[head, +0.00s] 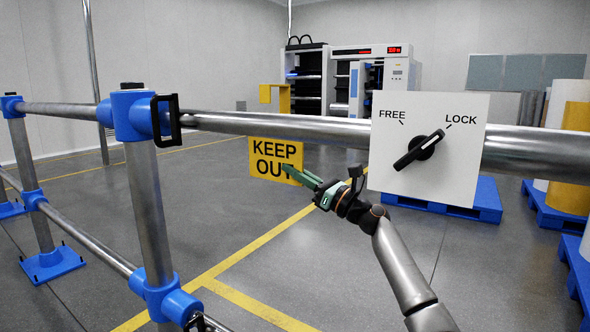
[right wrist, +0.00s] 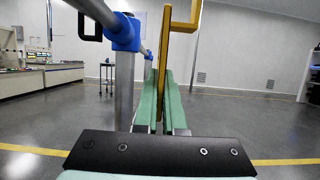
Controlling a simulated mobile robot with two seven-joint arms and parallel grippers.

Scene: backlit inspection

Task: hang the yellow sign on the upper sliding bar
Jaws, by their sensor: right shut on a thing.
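The yellow sign (head: 262,160), reading "KEEP OUT", is upright behind the upper bar (head: 335,131) in the head view. Its hook (head: 285,98) rises above the bar, and the hook's short free end shows clear above the bar's top edge. The bar hides the part between hook and plate. My right gripper (head: 288,171) is shut on the sign's plate at its right side, covering part of the last letters. In the right wrist view the sign (right wrist: 162,70) stands edge-on between the green fingers (right wrist: 160,85). My left gripper is not in view.
A white panel (head: 458,165) on the bar has a black knob (head: 421,148) pointing toward LOCK. A blue post joint (head: 130,115) with a black handle (head: 166,119) stands left of the sign. A lower rail (head: 95,247) runs at left. Blue pallets (head: 458,208) stand behind at right.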

